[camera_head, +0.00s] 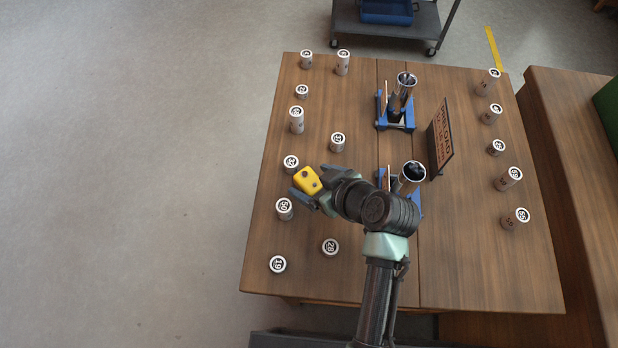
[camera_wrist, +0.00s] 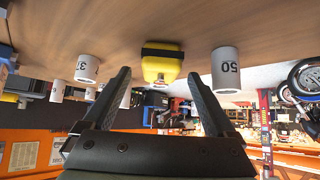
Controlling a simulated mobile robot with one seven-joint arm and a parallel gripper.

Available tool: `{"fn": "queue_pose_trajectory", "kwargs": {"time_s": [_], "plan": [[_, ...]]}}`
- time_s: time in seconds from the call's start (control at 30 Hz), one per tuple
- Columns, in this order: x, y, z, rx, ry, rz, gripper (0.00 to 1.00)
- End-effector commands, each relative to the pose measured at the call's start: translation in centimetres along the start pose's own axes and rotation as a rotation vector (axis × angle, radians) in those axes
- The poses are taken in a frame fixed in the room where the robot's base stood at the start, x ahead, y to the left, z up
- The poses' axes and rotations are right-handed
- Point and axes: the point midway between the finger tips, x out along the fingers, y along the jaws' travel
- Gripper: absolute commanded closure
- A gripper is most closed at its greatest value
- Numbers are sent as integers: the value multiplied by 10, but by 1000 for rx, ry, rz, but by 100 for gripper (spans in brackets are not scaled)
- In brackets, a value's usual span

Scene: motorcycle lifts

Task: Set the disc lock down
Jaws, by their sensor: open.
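The yellow disc lock (camera_head: 308,181) is on the left part of the wooden table, between my gripper's fingers in the head view. In the wrist view, which looks upside down, the disc lock (camera_wrist: 162,66) has a black band on its table side and appears to rest on the tabletop. My gripper (camera_head: 311,182) is open, one finger on each side of the lock. In the wrist view, gaps show between the lock and both fingers of my gripper (camera_wrist: 160,76).
The cylinder marked 50 (camera_head: 284,207) stands close to the lock, also in the wrist view (camera_wrist: 226,72). Another cylinder (camera_head: 291,163) stands just behind the lock. Several more dot the table (camera_head: 470,270). Two blue lift stands (camera_head: 396,122) and a dark sign (camera_head: 440,140) stand mid-table.

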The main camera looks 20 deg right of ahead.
Motion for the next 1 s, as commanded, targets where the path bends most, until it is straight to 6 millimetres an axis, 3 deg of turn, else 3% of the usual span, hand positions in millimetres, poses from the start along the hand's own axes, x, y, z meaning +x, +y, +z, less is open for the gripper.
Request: {"fn": "queue_pose_trajectory", "kwargs": {"time_s": [0.17, 0.43, 0.93, 1.0], "plan": [[18, 0, -1, 0, 1, -1, 9], [21, 0, 0, 0, 1, 0, 9], [20, 0, 0, 0, 0, 0, 99], [20, 0, 0, 0, 0, 0, 100]]}}
